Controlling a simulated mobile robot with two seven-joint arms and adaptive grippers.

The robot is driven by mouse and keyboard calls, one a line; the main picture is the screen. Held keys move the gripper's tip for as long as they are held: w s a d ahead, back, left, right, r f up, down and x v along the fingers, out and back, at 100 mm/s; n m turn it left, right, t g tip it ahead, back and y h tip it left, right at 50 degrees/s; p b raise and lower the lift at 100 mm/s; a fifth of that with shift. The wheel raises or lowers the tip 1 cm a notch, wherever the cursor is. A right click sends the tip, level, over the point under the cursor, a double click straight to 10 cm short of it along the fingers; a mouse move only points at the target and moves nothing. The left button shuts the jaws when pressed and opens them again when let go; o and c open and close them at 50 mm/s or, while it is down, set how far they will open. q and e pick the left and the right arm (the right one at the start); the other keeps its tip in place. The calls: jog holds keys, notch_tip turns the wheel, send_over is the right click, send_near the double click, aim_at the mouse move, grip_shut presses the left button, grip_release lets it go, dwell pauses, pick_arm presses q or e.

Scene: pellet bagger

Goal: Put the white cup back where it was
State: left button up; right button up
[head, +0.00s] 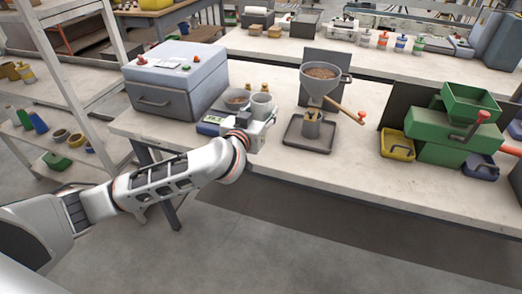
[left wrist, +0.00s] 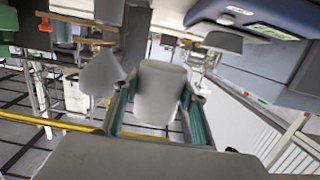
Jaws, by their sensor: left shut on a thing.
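The white cup (head: 262,104) is in my left gripper (head: 264,120) at the middle of the front bench, close to a bowl of pellets (head: 237,99). In the left wrist view the pale cup (left wrist: 160,92) stands between the two teal-padded fingers of the left gripper (left wrist: 160,112), which are shut on it. I cannot tell whether the cup's base touches the bench. My right gripper is not in view.
A scale (head: 211,123) lies just left of the gripper. A grey box machine (head: 178,80) stands at left. A pellet funnel (head: 320,84) hangs over a dark tray (head: 296,142) at right. Farther right is a green machine (head: 455,138). The bench front between is clear.

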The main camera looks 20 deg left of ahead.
pick_arm(q)
jog(key=b, duration=0.2)
send_over(261, 153)
notch_tip(261, 153, down, 9)
jog(key=shift+d+r, duration=0.1)
jog(key=shift+r, duration=0.1)
notch_tip(261, 153, down, 5)
jog(key=shift+r+b, duration=0.1)
jog(key=shift+b, duration=0.7)
jog(key=shift+r, duration=0.1)
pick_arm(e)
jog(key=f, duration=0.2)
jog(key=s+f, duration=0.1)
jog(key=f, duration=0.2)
pick_arm(q)
jog(key=o, duration=1.2)
jog(key=shift+c, duration=0.2)
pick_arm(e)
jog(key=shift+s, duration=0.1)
